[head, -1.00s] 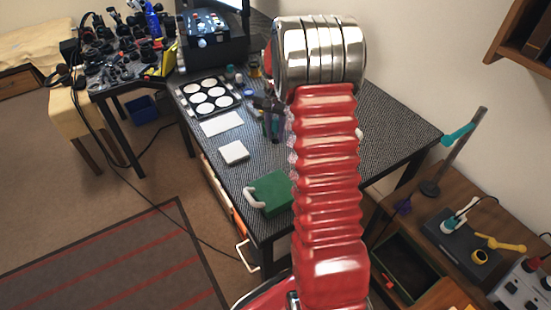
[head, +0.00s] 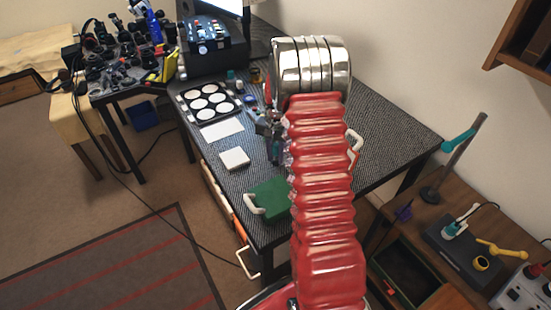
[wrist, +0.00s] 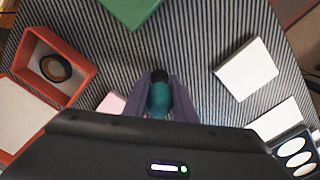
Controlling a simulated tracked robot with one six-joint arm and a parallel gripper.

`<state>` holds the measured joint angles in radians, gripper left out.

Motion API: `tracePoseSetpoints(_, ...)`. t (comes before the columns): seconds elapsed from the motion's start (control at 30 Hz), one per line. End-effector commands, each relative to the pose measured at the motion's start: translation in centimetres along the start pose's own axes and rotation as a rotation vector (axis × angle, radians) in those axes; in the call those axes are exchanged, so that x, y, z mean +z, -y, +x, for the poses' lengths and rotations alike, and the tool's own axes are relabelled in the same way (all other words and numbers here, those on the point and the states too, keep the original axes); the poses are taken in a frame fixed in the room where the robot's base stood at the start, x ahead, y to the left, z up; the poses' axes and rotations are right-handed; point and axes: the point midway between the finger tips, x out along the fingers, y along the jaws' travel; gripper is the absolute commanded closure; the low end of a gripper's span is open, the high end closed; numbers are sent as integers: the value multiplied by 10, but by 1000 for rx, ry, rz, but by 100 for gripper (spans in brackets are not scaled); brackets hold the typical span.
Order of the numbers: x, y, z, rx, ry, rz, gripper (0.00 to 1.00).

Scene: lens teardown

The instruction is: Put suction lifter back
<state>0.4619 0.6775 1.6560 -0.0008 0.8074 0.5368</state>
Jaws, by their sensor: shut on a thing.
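The suction lifter (wrist: 159,98), a teal body with a black tip, is between my gripper's two purple-grey fingers in the wrist view. My gripper (wrist: 160,108) is shut on it. The lifter is over the grey striped desk mat; I cannot tell its exact height. In the head view my gripper (head: 275,146) shows just left of my red arm, above the middle of the desk. My arm hides part of it and much of the desk behind.
An orange box (wrist: 87,70) with a black ring inside is left in the wrist view. A green box (head: 268,198) lies at the desk's front. A white block (head: 234,158), white sheet (head: 222,129) and lens tray (head: 182,101) lie left.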

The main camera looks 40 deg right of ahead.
Motion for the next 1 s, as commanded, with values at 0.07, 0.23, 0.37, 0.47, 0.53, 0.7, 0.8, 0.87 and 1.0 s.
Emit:
tracePoseSetpoints(0.07, 1, 0, 10, 1, 2, 0, 96)
tracePoseSetpoints(0.23, 0, 0, 15, -1, -1, 0, 96)
tracePoseSetpoints(0.37, 0, 0, 14, 0, -1, 0, 96)
tracePoseSetpoints(0.47, 0, 0, 16, 0, 0, 0, 96)
tracePoseSetpoints(0.53, 0, 0, 16, 0, 0, 1, 74)
tracePoseSetpoints(0.7, 0, 0, 16, 0, 0, 1, 62)
tracePoseSetpoints(0.8, 0, 0, 16, 0, 0, 1, 57)
tracePoseSetpoints(0.87, 0, 0, 16, 0, 0, 1, 57)
tracePoseSetpoints(1.0, 0, -1, 16, 0, 0, 1, 57)
